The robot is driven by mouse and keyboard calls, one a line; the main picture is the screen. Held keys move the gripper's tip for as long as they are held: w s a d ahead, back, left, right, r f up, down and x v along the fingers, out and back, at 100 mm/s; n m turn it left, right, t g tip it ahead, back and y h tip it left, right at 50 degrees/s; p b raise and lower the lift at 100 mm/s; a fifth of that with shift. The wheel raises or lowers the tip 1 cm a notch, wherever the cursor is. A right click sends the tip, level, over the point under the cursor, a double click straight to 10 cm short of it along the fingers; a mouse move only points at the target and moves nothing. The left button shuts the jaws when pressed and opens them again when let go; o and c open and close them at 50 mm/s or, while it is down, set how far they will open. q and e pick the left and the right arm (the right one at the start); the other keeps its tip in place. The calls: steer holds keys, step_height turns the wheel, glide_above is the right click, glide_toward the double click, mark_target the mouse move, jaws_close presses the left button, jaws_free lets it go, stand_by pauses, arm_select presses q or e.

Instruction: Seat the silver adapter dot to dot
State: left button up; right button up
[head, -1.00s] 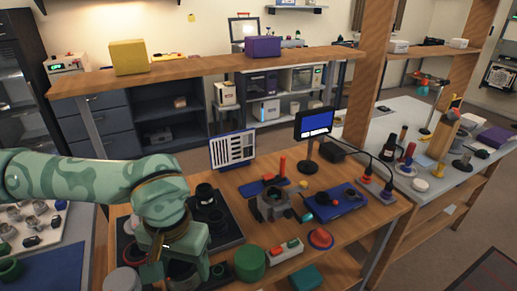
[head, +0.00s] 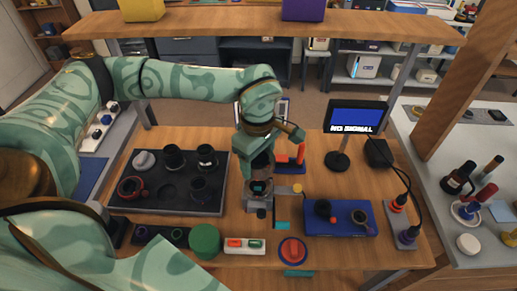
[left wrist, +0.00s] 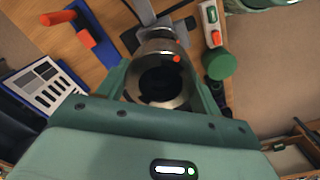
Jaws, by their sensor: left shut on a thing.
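The silver adapter (left wrist: 158,84) is a metal ring with a dark bore and a red dot on its side in the left wrist view. My left gripper (left wrist: 165,92) is shut on it, one finger at each side. In the head view, my left gripper (head: 258,148) points down and holds the adapter (head: 261,165) over the grey clamp fixture (head: 249,197). The fixture also shows beyond the adapter in the left wrist view (left wrist: 130,40). I cannot tell whether the adapter touches what is below it. My right gripper is out of view.
A black tray (head: 150,207) with dark lens parts lies left of the fixture. A red-and-blue tool stand (head: 298,160) is close behind it on the right. A blue pad (head: 350,228), a monitor (head: 356,117), a green cylinder (head: 205,241) and a red-green button box (head: 244,245) stand around.

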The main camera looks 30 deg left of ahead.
arm_select(q)
steer(key=shift+a+f+n, duration=0.15)
steer(key=shift+a+n, duration=0.05)
steer(key=shift+n, duration=0.1)
steer(key=shift+f+b, duration=0.25)
steer(key=shift+b, duration=0.05)
step_height(320, 180, down, 4)
steer(key=b, duration=0.3)
steer(key=shift+b, duration=0.4)
steer(key=shift+f, duration=0.65)
steer(key=shift+r+p, duration=0.1)
steer(key=shift+p, duration=0.35)
steer(key=shift+f, duration=0.9)
stand_by(1.2)
